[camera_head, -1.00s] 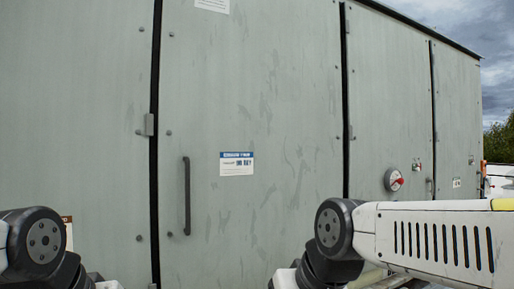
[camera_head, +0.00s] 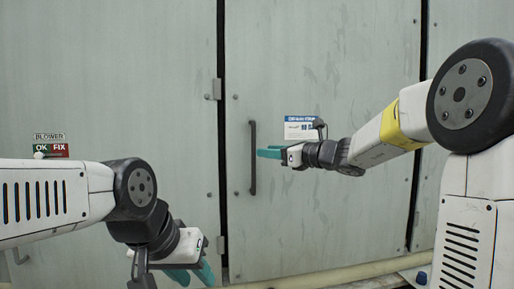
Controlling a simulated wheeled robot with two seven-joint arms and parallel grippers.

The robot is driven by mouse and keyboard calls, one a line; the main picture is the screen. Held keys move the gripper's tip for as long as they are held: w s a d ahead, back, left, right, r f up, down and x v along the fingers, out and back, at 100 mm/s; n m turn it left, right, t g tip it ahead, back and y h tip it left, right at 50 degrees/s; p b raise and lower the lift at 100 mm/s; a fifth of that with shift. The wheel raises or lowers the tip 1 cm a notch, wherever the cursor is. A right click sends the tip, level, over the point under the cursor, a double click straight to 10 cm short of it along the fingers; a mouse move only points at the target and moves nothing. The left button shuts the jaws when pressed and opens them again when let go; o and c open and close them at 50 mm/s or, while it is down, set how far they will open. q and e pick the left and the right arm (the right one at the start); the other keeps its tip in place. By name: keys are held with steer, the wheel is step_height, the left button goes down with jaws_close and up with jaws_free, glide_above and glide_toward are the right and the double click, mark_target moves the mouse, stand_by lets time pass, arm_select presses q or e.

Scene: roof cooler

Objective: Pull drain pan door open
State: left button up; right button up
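The drain pan door appears to be the grey-green panel (camera_head: 320,215) with a dark vertical bar handle (camera_head: 253,180) near its left edge. It looks closed, flush with its neighbours. My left gripper (camera_head: 194,277) is low, left of the door's edge. Its teal fingers are spread apart and empty.
A blue-and-white label (camera_head: 299,126) is on the door above my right gripper. A left panel (camera_head: 110,90) carries an OK/FIX sign (camera_head: 51,149). Hinges (camera_head: 214,90) sit along the dark seam. A pale pipe (camera_head: 320,273) runs along the bottom.

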mark_target(255, 146)
steer(key=shift+m, duration=0.7)
steer(key=x, duration=0.3)
steer(key=w+x, duration=0.1)
steer(key=x, duration=0.1)
steer(key=d+r+x, duration=0.1)
steer(key=x, duration=0.2)
steer(key=shift+w+a, duration=0.2)
steer(key=shift+w, duration=0.15)
jaws_close()
stand_by(0.4)
